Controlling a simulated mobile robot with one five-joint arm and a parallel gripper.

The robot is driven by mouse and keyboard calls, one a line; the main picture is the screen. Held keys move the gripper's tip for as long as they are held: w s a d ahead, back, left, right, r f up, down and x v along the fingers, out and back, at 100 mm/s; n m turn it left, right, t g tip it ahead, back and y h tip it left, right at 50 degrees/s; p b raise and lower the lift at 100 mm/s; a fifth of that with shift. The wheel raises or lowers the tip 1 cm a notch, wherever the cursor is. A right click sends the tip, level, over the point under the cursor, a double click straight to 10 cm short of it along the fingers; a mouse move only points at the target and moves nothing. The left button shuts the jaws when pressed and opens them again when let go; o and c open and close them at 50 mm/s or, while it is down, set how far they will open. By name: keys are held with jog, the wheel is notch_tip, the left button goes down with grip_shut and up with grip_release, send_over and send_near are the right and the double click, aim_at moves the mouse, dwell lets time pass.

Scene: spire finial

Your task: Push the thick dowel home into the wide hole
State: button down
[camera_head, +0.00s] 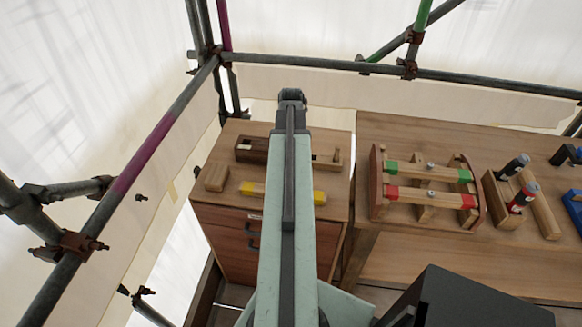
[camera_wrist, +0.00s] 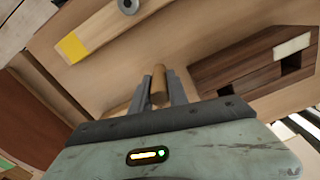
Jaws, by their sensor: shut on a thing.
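My gripper (camera_wrist: 160,77) is shut on a tan wooden dowel (camera_wrist: 158,92), with a finger on each side of it. The dowel's far end points away from the wrist camera, and I cannot tell whether it touches anything. In the head view the end of my arm (camera_head: 291,97) is over the left cabinet, and the dowel is hidden. A dark wooden block (camera_wrist: 240,65) with dark square openings lies to the right of the gripper in the wrist view. It also shows left of my arm in the head view (camera_head: 250,143). I cannot make out a wide hole.
A pale bar with yellow ends (camera_head: 252,188) lies on the cabinet top (camera_head: 225,205), passing behind my arm. A small wooden block (camera_head: 216,178) is at left. A rack with green and red-ended bars (camera_head: 425,195) stands on the right bench, near several tools. Scaffold poles (camera_head: 320,63) surround the area.

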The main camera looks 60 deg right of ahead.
notch_tip(320, 180, down, 2)
jog(key=shift+f+b, duration=0.15)
jog(key=shift+b, duration=0.35)
jog(key=shift+r, duration=0.2)
jog(key=shift+f, duration=0.15)
jog(key=c, duration=1.3)
grip_release()
notch_tip(320, 180, up, 13)
jog(key=p, duration=1.2)
jog(key=shift+f+p, duration=0.2)
jog(key=shift+p, duration=0.15)
jog(key=shift+f, duration=0.1)
jog(key=shift+w, duration=0.1)
